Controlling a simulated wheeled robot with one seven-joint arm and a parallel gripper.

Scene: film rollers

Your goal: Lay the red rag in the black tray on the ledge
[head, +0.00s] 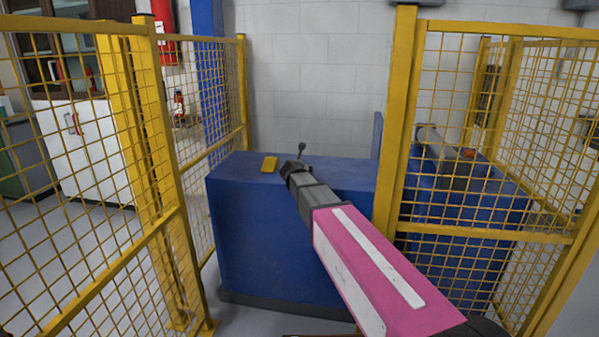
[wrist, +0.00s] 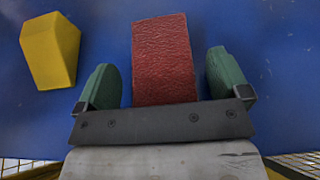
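The red rag (wrist: 164,58) is a rough-textured, block-like piece over the blue surface in the wrist view. It extends from beyond the fingertips back to my palm plate. My gripper (wrist: 161,70) is open, with one green finger on each side of the rag and a blue gap between each finger and it. In the head view my gripper (head: 290,168) is over the top of the blue cabinet (head: 285,240), and the rag does not show there. I cannot make out the black tray or the ledge in either view.
A yellow block (head: 269,164) lies on the cabinet top left of my gripper; the wrist view shows it too (wrist: 50,50). A small dark knob on a stalk (head: 301,149) stands behind. Yellow mesh fences (head: 402,120) flank the cabinet, and a block wall is behind.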

